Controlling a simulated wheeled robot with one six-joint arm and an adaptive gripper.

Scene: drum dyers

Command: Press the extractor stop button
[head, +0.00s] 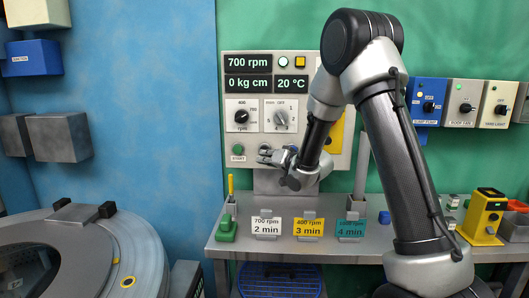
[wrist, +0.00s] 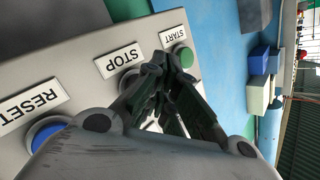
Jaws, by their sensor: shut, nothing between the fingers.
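The control panel (head: 258,172) stands upright at the back of the bench, its displays reading 700 rpm, 0 kg cm and 20 °C. My gripper (head: 265,153) is shut and empty in front of the panel's lower button row. In the wrist view my gripper's fingertips (wrist: 168,65) appear between the STOP label (wrist: 120,61) and the green START button (wrist: 184,57). The stop button is mostly hidden behind the fingers; only part of its grey rim (wrist: 127,79) shows. The green START button (head: 238,149) is left of my gripper in the head view. I cannot tell whether the fingers touch the panel.
The blue RESET button (wrist: 46,133) lies on the other side of STOP. Cards reading 2 min (head: 265,224), 3 min (head: 308,227) and 4 min (head: 350,228) stand on the bench below. A round drum machine (head: 85,262) is at left. Switch boxes (head: 463,103) hang at right.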

